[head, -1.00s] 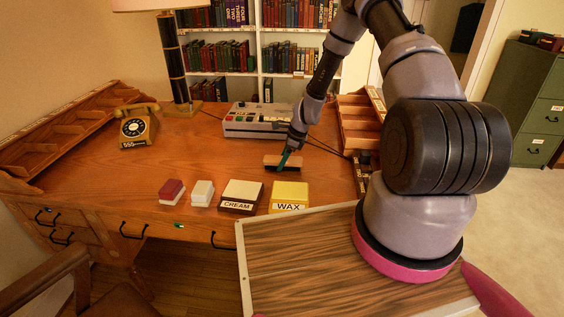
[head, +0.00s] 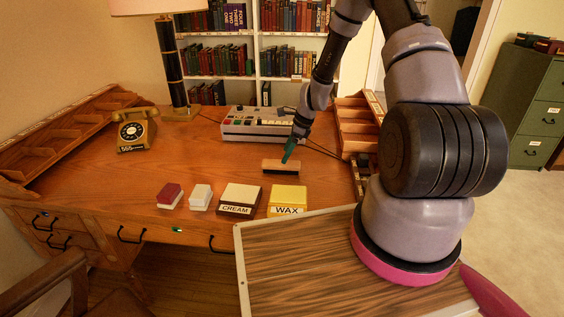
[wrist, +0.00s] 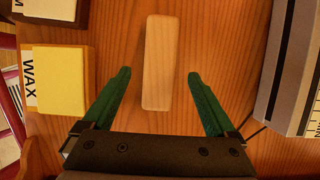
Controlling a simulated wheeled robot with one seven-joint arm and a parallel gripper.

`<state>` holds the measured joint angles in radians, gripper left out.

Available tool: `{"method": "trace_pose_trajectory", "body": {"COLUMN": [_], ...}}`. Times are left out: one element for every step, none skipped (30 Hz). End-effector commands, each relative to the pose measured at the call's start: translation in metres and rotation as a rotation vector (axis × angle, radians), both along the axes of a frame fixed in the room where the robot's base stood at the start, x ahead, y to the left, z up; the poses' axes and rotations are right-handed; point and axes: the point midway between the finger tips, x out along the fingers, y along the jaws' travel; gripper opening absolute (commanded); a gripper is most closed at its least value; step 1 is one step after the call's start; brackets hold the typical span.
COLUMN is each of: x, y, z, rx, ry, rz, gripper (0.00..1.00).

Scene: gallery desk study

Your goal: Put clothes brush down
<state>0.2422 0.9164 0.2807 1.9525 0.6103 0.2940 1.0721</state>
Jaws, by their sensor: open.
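The clothes brush (head: 281,166) lies on the wooden desk (head: 105,178), behind the yellow WAX box. In the wrist view its pale wooden back (wrist: 157,62) faces up. My gripper (head: 288,152) is just above the brush in the head view. In the wrist view my gripper's green fingers (wrist: 158,78) are spread wide, with a gap between each finger and the brush. The gripper is open and holds nothing. The brush's bristle side is mostly hidden beneath it.
The yellow WAX box (head: 288,197), the CREAM box (head: 241,197), a white box (head: 201,195) and a red box (head: 170,195) line the desk front. A grey button machine (head: 255,125) stands behind the brush, a telephone (head: 136,132) at left.

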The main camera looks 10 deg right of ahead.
Motion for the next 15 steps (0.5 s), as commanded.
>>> {"method": "trace_pose_trajectory", "body": {"x": [0.000,-0.001,-0.002,-0.003,-0.003,-0.004,-0.004,-0.005,-0.006,-0.006,-0.006,-0.006,-0.006,-0.006,-0.006], "y": [-0.004,-0.007,-0.009,-0.011,-0.013,-0.014,-0.015,-0.016,-0.017,-0.018,-0.019,-0.019,-0.019,-0.019,-0.019], "z": [0.012,0.017,0.023,0.028,0.031,0.036,0.039,0.041,0.044,0.045,0.047,0.048,0.048,0.048,0.050], "rx": [-0.002,-0.002,-0.002,-0.002,-0.002,-0.002,-0.002,-0.001,0.000,0.000,0.000,-0.001,0.000,-0.001,-0.002], "ry": [-0.004,-0.003,-0.003,-0.003,-0.002,-0.003,-0.003,-0.001,0.000,0.000,0.000,0.000,0.000,0.000,-0.002], "rz": [0.000,0.001,0.001,0.001,0.001,0.002,0.002,0.001,0.001,0.001,0.000,0.000,0.000,0.001,0.004], "gripper": [0.92,0.92,0.92,0.92,0.92,0.92,0.92,0.92,0.92,0.92,0.92,0.92,0.92,0.92,0.92]}}
